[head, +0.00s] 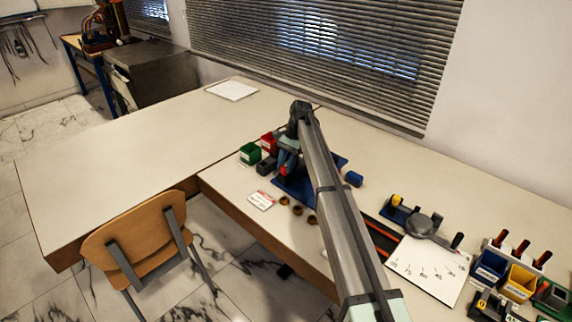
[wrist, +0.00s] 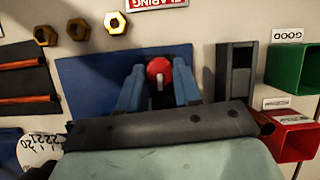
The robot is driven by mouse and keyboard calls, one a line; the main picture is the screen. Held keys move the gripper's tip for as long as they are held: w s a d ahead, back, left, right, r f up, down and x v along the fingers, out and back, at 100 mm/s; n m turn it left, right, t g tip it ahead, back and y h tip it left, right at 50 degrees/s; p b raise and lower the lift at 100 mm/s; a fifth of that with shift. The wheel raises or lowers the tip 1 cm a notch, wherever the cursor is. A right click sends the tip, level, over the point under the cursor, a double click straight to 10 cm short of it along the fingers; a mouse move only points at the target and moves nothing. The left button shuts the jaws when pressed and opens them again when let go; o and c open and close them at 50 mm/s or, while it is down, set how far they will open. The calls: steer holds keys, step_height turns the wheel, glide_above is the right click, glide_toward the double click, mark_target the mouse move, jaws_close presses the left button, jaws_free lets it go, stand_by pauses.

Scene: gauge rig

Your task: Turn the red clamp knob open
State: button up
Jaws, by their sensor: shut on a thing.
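The red clamp knob (wrist: 158,68) shows in the wrist view as a round red head with a small pale part in front. It sits between the two blue fingers of my gripper (wrist: 158,84), which is shut on it. The blue base plate (wrist: 90,85) lies beneath and around it. In the head view my gripper (head: 287,162) is over the blue base plate (head: 295,190). There my arm hides the knob. The lower part of the knob and any clamp under it are hidden too.
Green (head: 250,153) and red (head: 268,143) bins and a dark block (head: 266,165) stand left of my gripper. Several brass nuts (head: 297,210) and a label card (head: 261,200) lie in front.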

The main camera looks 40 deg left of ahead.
steer(key=c, duration=0.4)
steer(key=shift+n, duration=0.5)
steer(key=o, duration=1)
steer(key=v, duration=1.3)
steer(key=shift+a+r, duration=0.35)
steer(key=shift+r, duration=0.05)
steer(key=shift+w, duration=0.1)
